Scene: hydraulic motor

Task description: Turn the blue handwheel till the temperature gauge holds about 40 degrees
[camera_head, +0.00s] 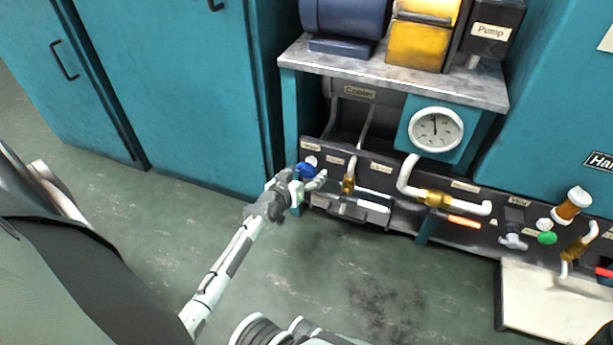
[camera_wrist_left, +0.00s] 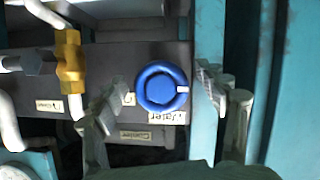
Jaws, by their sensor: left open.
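The blue handwheel (camera_head: 306,171) sits at the left end of the dark pipe panel, low on the hydraulic unit. My left gripper (camera_head: 304,185) is at it, its fingers open. In the left wrist view the handwheel (camera_wrist_left: 162,86) shows face-on, round, between the two open fingers of my left gripper (camera_wrist_left: 163,108); I cannot tell whether a finger touches it. The temperature gauge (camera_head: 436,129) is a round white dial on a teal plate above the panel. Its needle points roughly straight up; the numbers are too small to read.
A grey-topped bench (camera_head: 395,76) carries a blue motor (camera_head: 345,17) and a yellow block (camera_head: 418,45). A green knob (camera_head: 547,238), an amber cylinder (camera_head: 572,203) and brass-fitted pipes (camera_head: 435,198) line the panel to the right. Teal cabinets (camera_head: 178,80) stand left. The green floor (camera_head: 330,270) is open in front.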

